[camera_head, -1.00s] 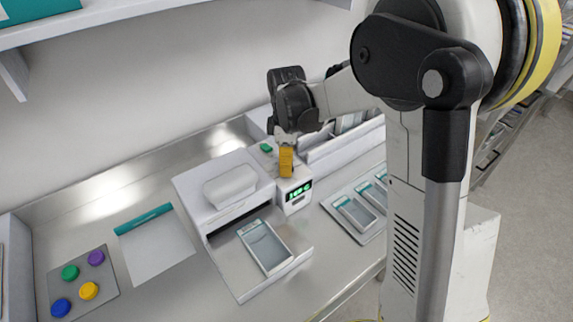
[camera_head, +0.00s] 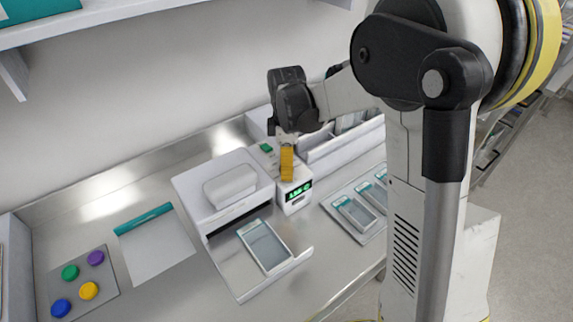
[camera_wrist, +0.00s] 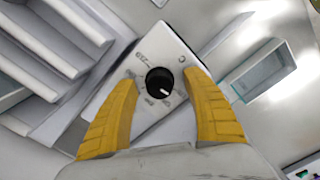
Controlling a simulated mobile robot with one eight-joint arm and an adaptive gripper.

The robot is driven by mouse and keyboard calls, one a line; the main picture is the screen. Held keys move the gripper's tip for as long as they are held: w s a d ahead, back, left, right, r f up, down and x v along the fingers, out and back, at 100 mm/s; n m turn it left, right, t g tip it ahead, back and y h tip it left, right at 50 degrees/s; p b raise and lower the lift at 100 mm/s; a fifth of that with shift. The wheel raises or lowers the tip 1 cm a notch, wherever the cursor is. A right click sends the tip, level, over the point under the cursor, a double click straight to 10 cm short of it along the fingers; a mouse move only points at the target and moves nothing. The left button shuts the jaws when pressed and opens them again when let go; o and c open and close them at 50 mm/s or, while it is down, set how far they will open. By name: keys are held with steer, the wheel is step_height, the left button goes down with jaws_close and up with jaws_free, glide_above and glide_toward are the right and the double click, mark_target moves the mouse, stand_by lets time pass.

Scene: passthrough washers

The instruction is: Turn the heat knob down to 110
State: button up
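The heat knob (camera_wrist: 160,81) is a round black dial with a white pointer mark, on a pale panel with small printed numbers. It shows in the wrist view, between the two yellow fingers of my gripper (camera_wrist: 158,77). The fingers are spread, with visible gaps on both sides of the knob. In the head view, my gripper (camera_head: 287,163) points down over the white device, and its fingers hide the knob. A green digital display (camera_head: 298,191) on the device's front shows three digits, perhaps 130, too blurred to be sure.
The white device (camera_head: 222,182) has an open tray holding a glass-topped cassette (camera_head: 264,247). More cassettes (camera_head: 355,213) lie to the right. A white rack (camera_head: 340,145) stands close behind my gripper. Coloured knobs on a grey plate (camera_head: 105,302) and a sheet (camera_head: 157,250) lie left.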

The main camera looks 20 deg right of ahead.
step_height(320, 180, up, 12)
stand_by(0.6)
steer(key=shift+s, duration=0.1)
steer(key=s+f+m+t+b, duration=0.2)
steer(key=s+m+t, duration=0.1)
steer(key=s+m, duration=0.4)
steer(key=s+f+m+t+b, duration=0.3)
steer(key=s+m, duration=0.4)
steer(key=s, duration=0.6)
steer(key=shift+f+m+t, duration=0.25)
steer(key=shift+m+t, duration=0.05)
steer(key=shift+t, duration=0.3)
steer(key=shift+w, duration=0.1)
stand_by(0.6)
